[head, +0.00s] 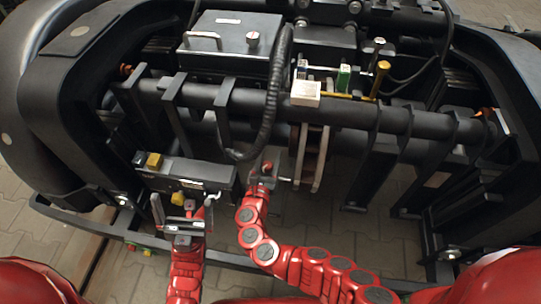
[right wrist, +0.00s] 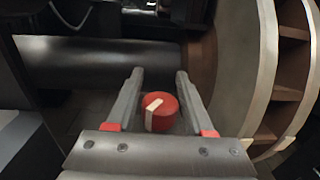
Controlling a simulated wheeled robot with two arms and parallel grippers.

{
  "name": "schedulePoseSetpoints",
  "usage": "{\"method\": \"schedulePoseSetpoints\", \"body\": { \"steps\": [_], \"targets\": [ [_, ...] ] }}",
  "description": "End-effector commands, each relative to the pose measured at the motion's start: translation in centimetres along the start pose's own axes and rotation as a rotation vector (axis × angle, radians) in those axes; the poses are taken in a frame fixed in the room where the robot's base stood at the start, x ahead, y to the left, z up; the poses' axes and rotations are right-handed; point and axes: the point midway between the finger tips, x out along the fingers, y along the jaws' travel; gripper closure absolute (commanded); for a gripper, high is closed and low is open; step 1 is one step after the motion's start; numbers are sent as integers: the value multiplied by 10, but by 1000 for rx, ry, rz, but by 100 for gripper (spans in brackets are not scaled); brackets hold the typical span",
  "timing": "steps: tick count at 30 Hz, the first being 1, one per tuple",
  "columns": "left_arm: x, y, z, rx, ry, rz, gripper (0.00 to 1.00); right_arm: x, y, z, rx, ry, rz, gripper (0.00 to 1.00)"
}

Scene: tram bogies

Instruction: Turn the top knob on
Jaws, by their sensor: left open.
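A black box (head: 195,172) hangs at the left of the bogie's front side. A yellow knob-like part (head: 153,160) sits on its top edge, and another yellow part (head: 178,198) is lower on its front. My left gripper (head: 183,207) is open in front of the box, near the lower yellow part and below the upper one. My right gripper (head: 264,170) is right of the box. In the right wrist view, its fingers (right wrist: 160,76) are apart, with a red round knob (right wrist: 160,112) bearing a white stripe between them. I cannot tell whether they touch it.
A thick dark tube (head: 290,110) crosses the bogie above both grippers, with a black hose (head: 272,95) hanging over it. A brake disc (head: 311,158) stands just right of my right gripper. A white block (head: 305,93) and a green part (head: 343,78) are above.

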Motion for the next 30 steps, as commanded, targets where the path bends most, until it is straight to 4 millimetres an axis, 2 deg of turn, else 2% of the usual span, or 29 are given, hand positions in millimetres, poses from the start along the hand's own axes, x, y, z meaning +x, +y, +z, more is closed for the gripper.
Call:
{"method": "schedulePoseSetpoints", "body": {
  "steps": [1,8,19,30],
  "targets": [
    [0,0,0,0,0,0,0,0,0,0,0,0,0,59],
    [0,0,0,0,0,0,0,0,0,0,0,0,0,100],
    [3,-2,-1,2,0,-6,0,1,-1,1,-3,-2,39,100],
    [7,-5,-2,9,1,-23,0,0,7,0,-4,-1,283,100]
  ]
}}
